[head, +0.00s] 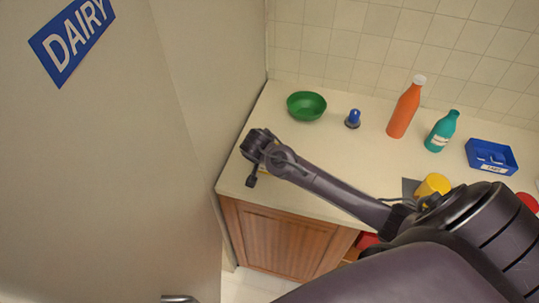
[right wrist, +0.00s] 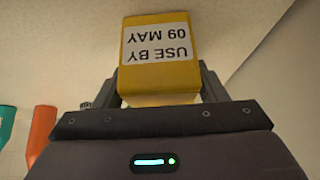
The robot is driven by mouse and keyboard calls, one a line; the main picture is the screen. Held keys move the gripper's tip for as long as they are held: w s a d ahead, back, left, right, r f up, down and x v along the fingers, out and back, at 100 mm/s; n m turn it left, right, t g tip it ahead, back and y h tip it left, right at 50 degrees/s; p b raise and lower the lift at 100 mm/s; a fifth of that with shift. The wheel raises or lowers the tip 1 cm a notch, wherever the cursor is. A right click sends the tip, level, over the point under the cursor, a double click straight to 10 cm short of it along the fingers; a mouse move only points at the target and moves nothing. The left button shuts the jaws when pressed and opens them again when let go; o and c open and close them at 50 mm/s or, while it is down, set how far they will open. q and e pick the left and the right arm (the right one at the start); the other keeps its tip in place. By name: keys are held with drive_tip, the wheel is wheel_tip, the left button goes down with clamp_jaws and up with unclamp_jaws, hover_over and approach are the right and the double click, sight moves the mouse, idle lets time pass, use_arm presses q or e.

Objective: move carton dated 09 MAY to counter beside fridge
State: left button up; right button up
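The yellow carton (right wrist: 160,75) has a white label reading "USE BY 09 MAY", upside down in the right wrist view. It sits between the two fingers of my right gripper (right wrist: 160,88), which appear to press on its sides. In the head view my right arm reaches left, and the right gripper (head: 258,165) is over the left end of the counter (head: 330,150), beside the tall panel marked DAIRY (head: 72,38). My wrist hides nearly all of the carton there. I cannot tell whether its base touches the counter.
On the counter stand a green bowl (head: 306,106), a blue-topped item (head: 353,119), an orange bottle (head: 404,110), a teal bottle (head: 441,132) and a blue box (head: 490,156). A yellow object (head: 433,187) is near my right arm. Counter between bowl and arm is clear.

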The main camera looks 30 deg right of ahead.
drive_tip(key=o, duration=0.4)
drive_tip(key=shift+c, duration=0.2)
drive_tip(key=b+v, duration=0.2)
drive_tip(key=v, duration=1)
drive_tip(key=shift+b, duration=0.3)
drive_tip(key=shift+r, duration=0.1)
